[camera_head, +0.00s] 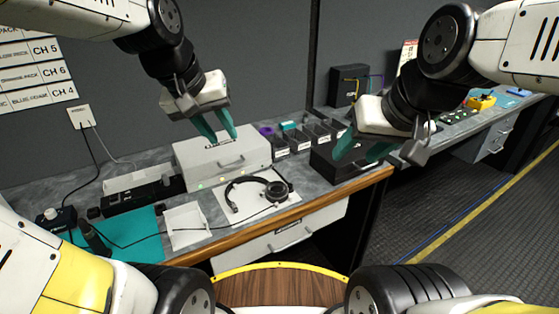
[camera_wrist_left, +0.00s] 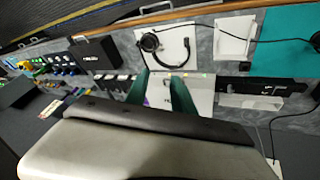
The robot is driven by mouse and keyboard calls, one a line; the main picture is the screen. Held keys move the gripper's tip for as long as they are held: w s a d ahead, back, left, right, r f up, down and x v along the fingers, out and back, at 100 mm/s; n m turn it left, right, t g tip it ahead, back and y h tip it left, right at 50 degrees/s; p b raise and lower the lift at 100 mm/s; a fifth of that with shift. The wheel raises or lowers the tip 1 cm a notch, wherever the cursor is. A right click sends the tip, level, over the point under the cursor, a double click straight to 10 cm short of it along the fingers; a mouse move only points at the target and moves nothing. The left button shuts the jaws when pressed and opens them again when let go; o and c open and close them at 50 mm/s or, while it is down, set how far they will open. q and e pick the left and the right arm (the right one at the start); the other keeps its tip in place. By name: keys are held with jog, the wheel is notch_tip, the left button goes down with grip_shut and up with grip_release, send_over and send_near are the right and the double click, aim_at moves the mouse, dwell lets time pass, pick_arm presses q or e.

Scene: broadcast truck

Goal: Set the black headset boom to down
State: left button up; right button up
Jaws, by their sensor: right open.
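The black headset (camera_head: 277,191) lies on a white sheet on the bench, and it also shows in the left wrist view (camera_wrist_left: 150,42). Its band curves between the ear ends, and a thin cable runs off to the left. The boom is too small to pick out surely, so its position cannot be told. My left gripper (camera_head: 219,133) hangs above the pale box, behind and left of the headset, with its teal fingers apart and empty; they also show in the left wrist view (camera_wrist_left: 161,85). My right gripper (camera_head: 360,153) is open and empty over the black box, right of the headset.
The pale box (camera_head: 222,157) stands behind the headset. A white tray (camera_head: 187,225) and a teal mat (camera_head: 135,236) lie left of it. Dark bins (camera_head: 299,140) and a black box (camera_head: 325,168) are to the right. The bench's wooden front edge (camera_head: 300,213) runs close by the sheet.

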pick_arm(q)
jog(key=w+d+f+n+g, duration=0.1)
jog(key=w+d+f, duration=0.2)
jog(key=w, duration=0.3)
jog(key=w+d+f+n+g, duration=0.1)
jog(key=w+d+f+n, duration=0.1)
jog(key=w+f, duration=0.3)
jog(key=n+g, duration=0.2)
send_near(281, 176)
jog(key=shift+y, duration=0.3)
jog(key=f, duration=0.2)
jog(key=d+f, duration=0.1)
jog(key=f, duration=0.4)
jog(key=shift+w+d+f, duration=0.15)
jog(key=shift+w+d, duration=0.2)
jog(key=shift+d, duration=0.05)
jog(key=shift+c, duration=0.4)
grip_shut()
